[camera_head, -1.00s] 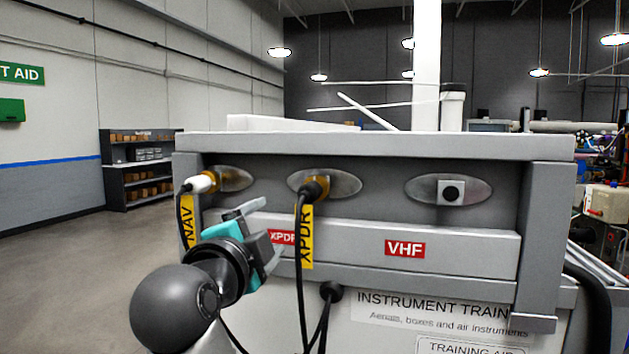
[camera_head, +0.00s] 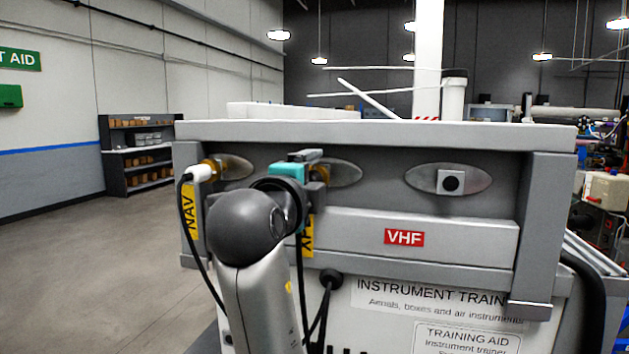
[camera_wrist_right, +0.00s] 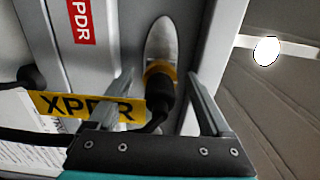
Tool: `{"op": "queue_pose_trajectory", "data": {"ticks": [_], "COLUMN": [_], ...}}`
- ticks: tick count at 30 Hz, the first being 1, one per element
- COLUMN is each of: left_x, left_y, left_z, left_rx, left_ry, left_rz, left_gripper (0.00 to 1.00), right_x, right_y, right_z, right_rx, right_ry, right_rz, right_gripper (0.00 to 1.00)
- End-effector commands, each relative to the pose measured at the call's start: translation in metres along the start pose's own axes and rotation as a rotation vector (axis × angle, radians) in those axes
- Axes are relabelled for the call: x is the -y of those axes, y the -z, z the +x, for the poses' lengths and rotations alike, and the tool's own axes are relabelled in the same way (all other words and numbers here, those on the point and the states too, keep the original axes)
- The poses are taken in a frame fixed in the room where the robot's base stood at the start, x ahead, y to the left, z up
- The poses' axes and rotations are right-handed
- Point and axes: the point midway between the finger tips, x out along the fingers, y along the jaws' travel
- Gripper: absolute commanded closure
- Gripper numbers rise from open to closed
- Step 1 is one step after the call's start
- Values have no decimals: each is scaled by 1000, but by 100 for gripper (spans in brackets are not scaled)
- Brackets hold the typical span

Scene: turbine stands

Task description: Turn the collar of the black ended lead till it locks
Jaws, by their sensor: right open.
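The black-ended lead's plug (camera_wrist_right: 160,93) shows in the right wrist view, seated at an oval metal plate (camera_wrist_right: 161,42) with a yellow-orange collar (camera_wrist_right: 159,70) at its base. Its yellow XPDR tag (camera_wrist_right: 85,106) hangs from the cable. My right gripper (camera_wrist_right: 158,88) is open, with one finger on each side of the plug; I cannot tell whether either finger touches it. In the head view my right gripper (camera_head: 312,167) covers the plug and collar, and the plate (camera_head: 346,173) shows behind it. My left gripper is not in view.
A white-ended lead (camera_head: 201,173) with a NAV tag (camera_head: 188,210) sits in the left socket, close to my right arm. The VHF socket (camera_head: 451,183) on the right has no lead. The top ledge (camera_head: 400,132) overhangs the recess, and cables hang below.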

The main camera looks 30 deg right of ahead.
Motion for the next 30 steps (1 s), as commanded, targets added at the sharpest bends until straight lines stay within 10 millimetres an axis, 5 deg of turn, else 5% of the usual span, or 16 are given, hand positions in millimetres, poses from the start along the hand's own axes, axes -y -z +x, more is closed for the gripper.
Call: {"op": "queue_pose_trajectory", "data": {"ticks": [24,30], "left_x": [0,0], "left_y": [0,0], "left_z": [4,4], "left_rx": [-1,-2], "left_ry": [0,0], "left_rz": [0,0], "left_gripper": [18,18], "right_x": [0,0], "right_y": [0,0], "right_z": [6,6], "right_rx": [0,0], "right_ry": [0,0], "right_rz": [0,0], "right_gripper": [18,38]}}
